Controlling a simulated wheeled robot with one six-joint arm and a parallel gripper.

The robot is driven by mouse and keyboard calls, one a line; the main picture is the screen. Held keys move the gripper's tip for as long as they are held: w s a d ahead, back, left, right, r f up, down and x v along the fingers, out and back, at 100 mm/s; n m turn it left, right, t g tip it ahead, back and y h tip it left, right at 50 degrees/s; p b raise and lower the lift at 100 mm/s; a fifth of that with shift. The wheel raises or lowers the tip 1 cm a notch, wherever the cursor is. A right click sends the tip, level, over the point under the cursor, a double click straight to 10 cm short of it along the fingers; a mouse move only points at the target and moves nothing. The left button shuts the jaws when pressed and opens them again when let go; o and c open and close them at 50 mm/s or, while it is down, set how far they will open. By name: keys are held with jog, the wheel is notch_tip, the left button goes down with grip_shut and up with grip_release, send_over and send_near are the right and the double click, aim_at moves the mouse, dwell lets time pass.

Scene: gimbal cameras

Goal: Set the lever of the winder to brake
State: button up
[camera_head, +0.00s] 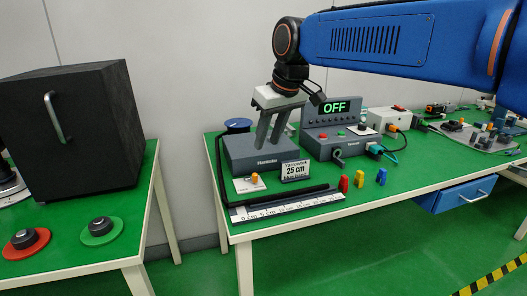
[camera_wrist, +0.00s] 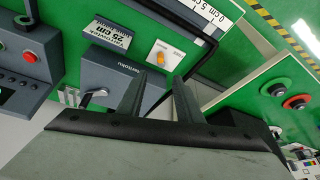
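My gripper (camera_head: 272,133) is over the dark grey box (camera_head: 243,153) at the left end of the right-hand table, its fingers pointing down. In the wrist view my gripper (camera_wrist: 158,98) has its two fingers apart with nothing between them. A small orange knob (camera_head: 254,178) stands on a white plate in front of the box; it also shows beyond the fingers in the wrist view (camera_wrist: 160,58). A silver lever-like part (camera_wrist: 94,97) shows at the box's side in the wrist view. No winder label or brake marking is readable, so I cannot tell the lever's setting.
A "25 cm" sign (camera_head: 295,171) and a ruler (camera_head: 287,206) are at the table's front. A console reading OFF (camera_head: 335,107) stands right of the box. Red, yellow and blue pegs (camera_head: 359,179) stand nearby. A black bar frame (camera_head: 222,170) edges the box's left.

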jog(key=shift+v, duration=1.5)
jog(key=s+d+f+m+h, duration=0.1)
jog(key=s+d+f+m, duration=0.1)
jog(key=s+d+f, duration=0.5)
jog(key=s+d+f+m, duration=0.2)
jog(key=s+d, duration=0.2)
jog(key=d, duration=0.5)
jog(key=s+d+f+m+h, duration=0.1)
jog(key=s+d+f, duration=0.3)
jog(key=s+f, duration=0.2)
jog(key=s+d+f+m+t, duration=0.1)
jog(key=s+d+f+m, duration=0.1)
jog(key=s+d+f, duration=0.3)
notch_tip(320, 180, down, 3)
jog(key=s, duration=0.2)
jog(key=shift+s+f+h, duration=0.2)
jog(key=shift+s+h, duration=0.1)
jog(key=shift+h, duration=0.1)
